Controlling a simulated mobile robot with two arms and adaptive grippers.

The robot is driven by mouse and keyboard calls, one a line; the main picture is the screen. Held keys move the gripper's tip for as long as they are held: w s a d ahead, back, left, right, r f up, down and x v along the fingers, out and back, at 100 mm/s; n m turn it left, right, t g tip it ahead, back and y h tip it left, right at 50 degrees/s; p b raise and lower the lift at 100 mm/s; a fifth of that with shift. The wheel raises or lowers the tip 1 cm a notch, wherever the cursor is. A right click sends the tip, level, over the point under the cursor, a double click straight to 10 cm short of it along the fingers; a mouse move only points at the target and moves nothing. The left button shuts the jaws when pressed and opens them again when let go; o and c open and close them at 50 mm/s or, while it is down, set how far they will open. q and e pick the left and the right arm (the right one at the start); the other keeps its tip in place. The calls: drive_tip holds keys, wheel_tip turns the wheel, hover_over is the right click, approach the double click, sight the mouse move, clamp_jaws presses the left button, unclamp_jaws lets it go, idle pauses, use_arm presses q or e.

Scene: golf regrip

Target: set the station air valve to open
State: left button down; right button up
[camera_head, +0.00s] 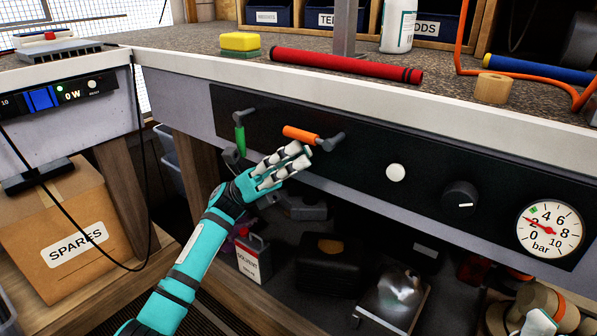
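Two valve levers sit on the black panel (350,166) under the bench edge. The green-handled lever (240,136) points down. The orange-handled lever (301,134) lies nearly level, its handle to the left of its dark pivot. No label naming the station air valve is readable. The pressure gauge (549,231), marked bar, has its red needle low on the scale, near 2. My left gripper (300,157) is just below the orange handle and right of the green one, apparently empty. Its fingers lie close together; their gap is hard to judge.
The panel also carries a white button (396,173) and a black knob (460,194). On the bench are a red grip (345,66), a yellow sponge (240,41) and a tape roll (492,88). A solvent can (253,258) and a spares box (65,232) stand below.

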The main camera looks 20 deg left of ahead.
use_arm(q)
drive_tip(key=shift+a+r, duration=0.15)
drive_tip(key=shift+r, duration=0.35)
drive_tip(key=shift+f, duration=0.1)
